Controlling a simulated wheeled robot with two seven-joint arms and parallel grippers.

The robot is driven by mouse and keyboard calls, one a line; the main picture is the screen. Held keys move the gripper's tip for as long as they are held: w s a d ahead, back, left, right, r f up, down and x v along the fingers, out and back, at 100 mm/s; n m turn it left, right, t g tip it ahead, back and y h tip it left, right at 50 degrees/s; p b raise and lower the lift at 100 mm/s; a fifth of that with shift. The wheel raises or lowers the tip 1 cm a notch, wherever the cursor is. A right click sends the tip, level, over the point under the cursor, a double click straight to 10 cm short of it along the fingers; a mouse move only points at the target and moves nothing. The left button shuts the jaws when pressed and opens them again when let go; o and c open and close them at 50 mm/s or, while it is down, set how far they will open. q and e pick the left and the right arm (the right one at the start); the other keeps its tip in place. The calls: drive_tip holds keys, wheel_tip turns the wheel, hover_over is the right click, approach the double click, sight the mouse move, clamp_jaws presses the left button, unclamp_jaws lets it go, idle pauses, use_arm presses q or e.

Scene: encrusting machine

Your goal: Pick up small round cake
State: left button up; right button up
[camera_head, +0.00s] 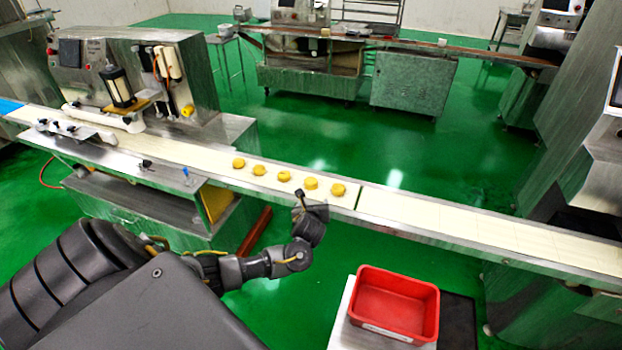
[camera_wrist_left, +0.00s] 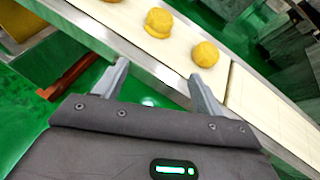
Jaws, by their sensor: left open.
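Several small round yellow cakes lie in a row on the pale conveyor belt in the head view; the rightmost cake (camera_head: 338,189) is closest to the belt's seam, and another cake (camera_head: 311,183) lies just left of it. In the left wrist view, one cake (camera_wrist_left: 205,54) is beyond the right finger and another cake (camera_wrist_left: 158,22) is higher up, with a third cut off at the top edge. My left gripper (camera_head: 301,199) is at the near edge of the belt, below the cakes. Its fingers (camera_wrist_left: 157,83) are open and empty, apart from the cakes. My right gripper is not seen.
The conveyor belt (camera_head: 440,216) runs from upper left to lower right with a metal rail along its near edge. A red bin (camera_head: 394,304) stands below the belt at the lower right. A machine (camera_head: 135,85) stands over the belt's left part.

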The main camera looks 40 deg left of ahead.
sight(311, 182)
use_arm(q)
drive_tip(key=shift+m+y, duration=0.5)
drive_tip(key=shift+m, duration=0.3)
drive_tip(key=w+a, duration=0.4)
drive_tip(key=w, duration=0.1)
drive_tip(key=shift+a+r+b, duration=0.1)
drive_tip(key=shift+a+b, duration=0.3)
drive_tip(key=shift+w+a+f, duration=0.2)
drive_tip(key=shift+w+a, duration=0.05)
drive_tip(key=shift+w, duration=0.1)
drive_tip(key=shift+w+a, duration=0.2)
drive_tip(key=shift+x, duration=2.3)
drive_tip(key=shift+a+r, duration=0.1)
drive_tip(key=shift+r, duration=0.1)
drive_tip(key=c, duration=1.1)
drive_tip(key=shift+r, duration=0.1)
